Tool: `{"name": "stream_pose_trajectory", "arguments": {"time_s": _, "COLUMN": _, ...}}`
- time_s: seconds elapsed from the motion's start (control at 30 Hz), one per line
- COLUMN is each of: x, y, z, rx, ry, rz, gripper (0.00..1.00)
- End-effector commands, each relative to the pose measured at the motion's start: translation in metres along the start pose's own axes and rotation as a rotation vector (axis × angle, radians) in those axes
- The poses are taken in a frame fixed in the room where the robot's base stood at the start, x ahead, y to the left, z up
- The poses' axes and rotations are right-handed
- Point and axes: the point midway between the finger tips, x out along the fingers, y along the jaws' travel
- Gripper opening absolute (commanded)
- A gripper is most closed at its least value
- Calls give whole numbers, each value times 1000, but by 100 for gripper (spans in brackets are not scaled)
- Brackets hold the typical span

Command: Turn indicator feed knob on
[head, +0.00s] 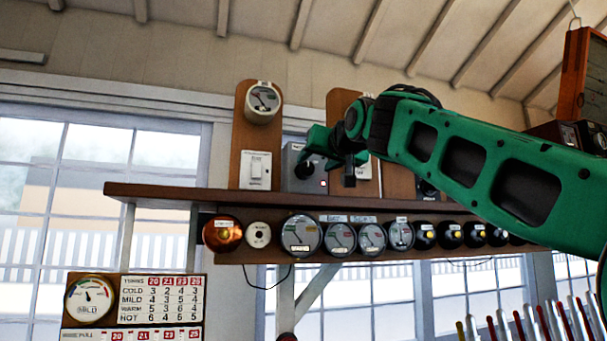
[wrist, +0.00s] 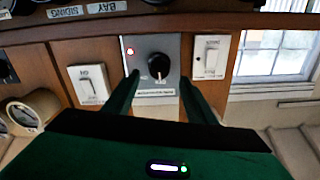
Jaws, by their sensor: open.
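A black round knob (wrist: 160,67) sits on a grey metal plate (wrist: 142,45) in the wrist view. Its white pointer mark points toward the bottom of that picture. A small red lamp (wrist: 130,51) is on the same plate, and the labels are too small to read. The grey box (head: 292,154) also shows in the head view, partly behind my gripper (head: 328,162). My gripper (wrist: 161,80) is open and empty, with its two green fingers on either side of the knob's line of sight. I cannot tell whether the fingers touch the knob.
White switches (wrist: 89,84) and (wrist: 210,57) flank the plate. A round gauge (head: 262,102) is above left.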

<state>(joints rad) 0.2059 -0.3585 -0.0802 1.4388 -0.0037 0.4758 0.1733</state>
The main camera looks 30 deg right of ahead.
Motion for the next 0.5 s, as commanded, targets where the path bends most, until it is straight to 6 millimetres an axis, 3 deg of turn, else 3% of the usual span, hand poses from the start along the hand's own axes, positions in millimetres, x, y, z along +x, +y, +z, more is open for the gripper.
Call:
{"name": "stream_pose_trajectory", "arguments": {"time_s": 0.2, "x": 40, "y": 1, "z": 1, "rx": 0, "ry": -2, "rz": 2, "gripper": 51}}
{"name": "stream_pose_trajectory", "arguments": {"time_s": 0.5, "x": 67, "y": 1, "z": 1, "rx": 1, "ry": -1, "rz": 2, "gripper": 51}}
